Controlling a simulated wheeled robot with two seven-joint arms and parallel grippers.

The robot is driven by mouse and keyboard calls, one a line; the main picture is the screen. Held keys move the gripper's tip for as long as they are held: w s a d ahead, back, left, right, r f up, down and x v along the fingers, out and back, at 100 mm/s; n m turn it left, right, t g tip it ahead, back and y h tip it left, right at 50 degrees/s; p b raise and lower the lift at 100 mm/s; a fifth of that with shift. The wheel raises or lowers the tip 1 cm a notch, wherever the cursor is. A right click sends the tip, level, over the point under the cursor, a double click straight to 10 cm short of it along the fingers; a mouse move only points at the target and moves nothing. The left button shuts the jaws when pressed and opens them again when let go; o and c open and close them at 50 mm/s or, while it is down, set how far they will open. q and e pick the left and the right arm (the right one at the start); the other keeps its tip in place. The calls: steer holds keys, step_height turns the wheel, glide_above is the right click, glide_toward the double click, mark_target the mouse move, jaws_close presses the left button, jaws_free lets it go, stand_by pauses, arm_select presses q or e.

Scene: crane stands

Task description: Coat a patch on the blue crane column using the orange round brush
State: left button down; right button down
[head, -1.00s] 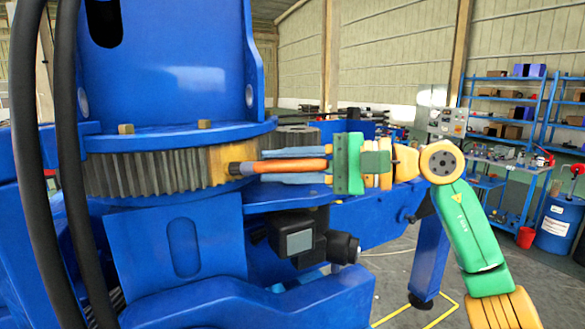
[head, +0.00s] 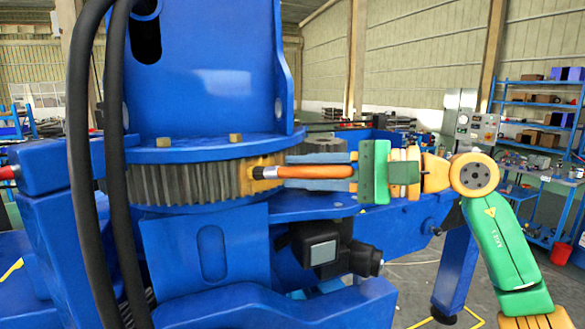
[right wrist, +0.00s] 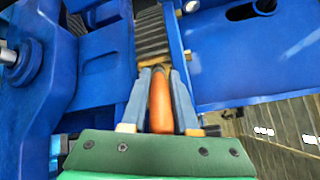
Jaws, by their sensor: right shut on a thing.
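The blue crane column (head: 215,75) stands at the middle left in the head view, above a grey toothed ring (head: 185,182). A yellow-orange patch (head: 262,160) covers the ring's right end. My right gripper (head: 290,171) is shut on the orange round brush (head: 318,171), which lies nearly level and points left. Its bristle end is at the yellow-orange patch and appears to touch it. In the right wrist view the brush handle (right wrist: 160,105) sits between the two blue-grey fingers, pointing at the ring (right wrist: 152,35); the bristles are hard to make out. My left gripper is not in view.
Thick black hoses (head: 80,170) hang in front of the column on the left. A dark boxy motor (head: 320,248) sits below the brush.

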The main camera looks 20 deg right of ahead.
steer(key=shift+w+d, duration=0.25)
steer(key=shift+d, duration=0.2)
steer(key=shift+w+d+p, duration=0.3)
steer(key=shift+d, duration=0.35)
steer(key=shift+w+d+p, duration=0.25)
steer(key=shift+d, duration=0.35)
steer(key=shift+w+d+f+b, duration=0.15)
steer(key=shift+d+b, duration=0.2)
steer(key=shift+b, duration=0.2)
steer(key=shift+w+d+f+b, duration=0.15)
steer(key=shift+d+b, duration=0.15)
steer(key=shift+b, duration=0.2)
steer(key=shift+s+a+r, duration=0.15)
steer(key=shift+s+a, duration=0.05)
steer(key=shift+a, duration=0.2)
steer(key=shift+s+a+b, duration=0.25)
steer(key=shift+a+b, duration=0.15)
steer(key=shift+a, duration=0.2)
steer(key=shift+s+a+b, duration=0.25)
steer(key=shift+a+b, duration=0.1)
steer(key=shift+a, duration=0.2)
steer(key=shift+s+a, duration=0.2)
steer(key=shift+a, duration=0.25)
steer(key=shift+s+a+b, duration=0.25)
steer(key=shift+a, duration=0.3)
steer(key=shift+s+a+b, duration=0.25)
steer(key=shift+a, duration=0.3)
steer(key=shift+s+a, duration=0.1)
steer(key=shift+a, duration=0.55)
steer(key=shift+s+d, duration=0.15)
